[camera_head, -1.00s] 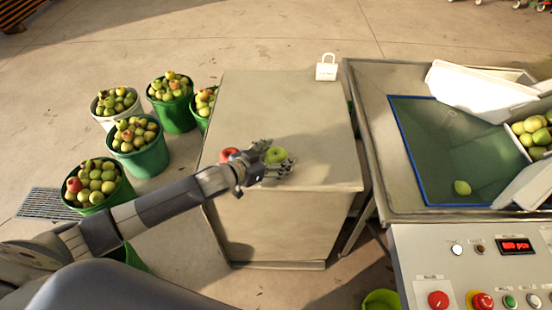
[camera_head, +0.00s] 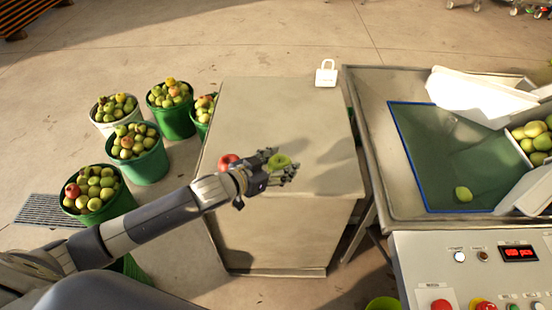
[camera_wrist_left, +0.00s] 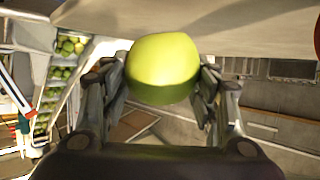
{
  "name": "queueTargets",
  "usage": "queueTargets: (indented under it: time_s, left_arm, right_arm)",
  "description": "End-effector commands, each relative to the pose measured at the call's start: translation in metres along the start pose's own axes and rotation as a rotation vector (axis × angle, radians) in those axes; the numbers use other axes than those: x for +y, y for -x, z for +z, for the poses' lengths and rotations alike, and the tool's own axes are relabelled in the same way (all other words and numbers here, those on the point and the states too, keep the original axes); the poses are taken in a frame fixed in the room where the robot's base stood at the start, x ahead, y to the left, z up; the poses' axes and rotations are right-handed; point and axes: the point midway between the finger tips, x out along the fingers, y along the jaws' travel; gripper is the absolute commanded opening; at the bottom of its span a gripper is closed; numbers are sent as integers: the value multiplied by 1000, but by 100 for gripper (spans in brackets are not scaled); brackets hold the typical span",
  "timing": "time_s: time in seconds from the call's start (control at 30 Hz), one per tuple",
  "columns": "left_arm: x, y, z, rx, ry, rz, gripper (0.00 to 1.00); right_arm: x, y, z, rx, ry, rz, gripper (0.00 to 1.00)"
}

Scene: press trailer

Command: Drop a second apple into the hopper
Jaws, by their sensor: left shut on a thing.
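My left gripper (camera_head: 279,172) is shut on a green apple (camera_head: 279,160) above the near part of the grey cabinet top (camera_head: 285,110). The left wrist view shows the green apple (camera_wrist_left: 162,66) between the two fingers. A red apple (camera_head: 228,161) is on the cabinet top, just behind my left wrist and partly hidden by it. The hopper (camera_head: 430,140), with a blue rim and green inside, is at the right. One yellow-green apple (camera_head: 463,194) lies in it. My right gripper is not in view.
Several buckets of apples (camera_head: 138,165) stand on the floor at the left. A white padlock-shaped block (camera_head: 326,75) is at the cabinet's far right corner. A control panel (camera_head: 470,270) is in front of the hopper. White chutes (camera_head: 475,97) flank the hopper's right side.

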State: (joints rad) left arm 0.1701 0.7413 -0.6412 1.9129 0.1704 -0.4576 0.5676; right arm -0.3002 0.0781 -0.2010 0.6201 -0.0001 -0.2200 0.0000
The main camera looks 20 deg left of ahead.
Motion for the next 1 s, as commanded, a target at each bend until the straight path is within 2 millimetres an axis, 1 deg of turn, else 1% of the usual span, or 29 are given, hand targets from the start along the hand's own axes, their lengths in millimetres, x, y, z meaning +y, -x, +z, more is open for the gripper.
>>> queueTargets:
  time_s: [0.03,0.2,0.3,0.43,0.53,0.63,1.0]
  left_arm:
    - [14,6,1,6,4,5,27]
    - [55,29,6,6,5,4,27]
    - [74,40,7,7,4,2,27]
    - [93,51,9,6,2,0,27]
    - [102,56,10,6,1,0,27]
    - [106,59,10,6,-1,-2,27]
    - [107,60,8,7,-1,-4,27]
  right_arm:
    - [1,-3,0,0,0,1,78]
    - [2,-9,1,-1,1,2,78]
    - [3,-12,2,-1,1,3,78]
    - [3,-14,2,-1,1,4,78]
    - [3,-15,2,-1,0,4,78]
    - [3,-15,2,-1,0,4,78]
    - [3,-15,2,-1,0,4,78]
